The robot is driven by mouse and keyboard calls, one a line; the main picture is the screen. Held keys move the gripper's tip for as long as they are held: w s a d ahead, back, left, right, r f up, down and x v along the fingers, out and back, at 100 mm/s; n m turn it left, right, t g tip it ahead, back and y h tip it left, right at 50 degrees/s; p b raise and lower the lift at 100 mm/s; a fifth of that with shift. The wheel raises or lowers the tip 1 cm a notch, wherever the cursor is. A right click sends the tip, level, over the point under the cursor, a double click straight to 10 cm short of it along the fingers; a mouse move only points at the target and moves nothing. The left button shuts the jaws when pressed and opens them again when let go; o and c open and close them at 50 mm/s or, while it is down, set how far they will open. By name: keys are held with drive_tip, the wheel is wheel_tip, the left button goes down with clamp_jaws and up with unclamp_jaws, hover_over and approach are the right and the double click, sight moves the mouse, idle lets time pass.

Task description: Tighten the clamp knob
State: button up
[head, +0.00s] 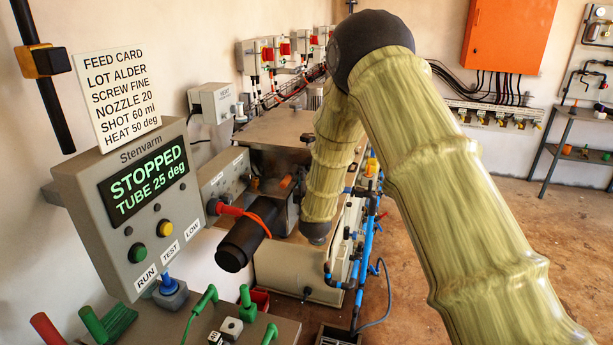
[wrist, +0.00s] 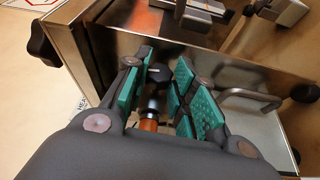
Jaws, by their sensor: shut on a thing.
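In the wrist view my gripper (wrist: 168,72) has its teal-padded fingers around a dark knob-like part (wrist: 151,100). This part has a black cap, a bright ring and an orange-brown section towards my palm. It stands between the pads, in front of a shiny metal housing (wrist: 215,65). I cannot tell for certain whether it is the clamp knob. A black lobed knob (wrist: 42,46) sits at the left edge of the housing, apart from my fingers. A smaller black knob (wrist: 305,93) is at the right. My fingers are not distinguishable in the head view.
The control box (head: 130,215) reads STOPPED, TUBE 25 deg. A feed card (head: 112,95) stands above it. A bench panel (head: 285,330) with green handles is at the bottom. Blue piping (head: 366,245) runs beside the machine. A metal handle (wrist: 250,97) juts from the housing.

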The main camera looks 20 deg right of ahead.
drive_tip(key=shift+r+g, duration=0.2)
drive_tip(key=shift+g, duration=0.3)
drive_tip(key=o, duration=1)
drive_tip(key=v, duration=1.2)
drive_tip(key=shift+d, duration=0.15)
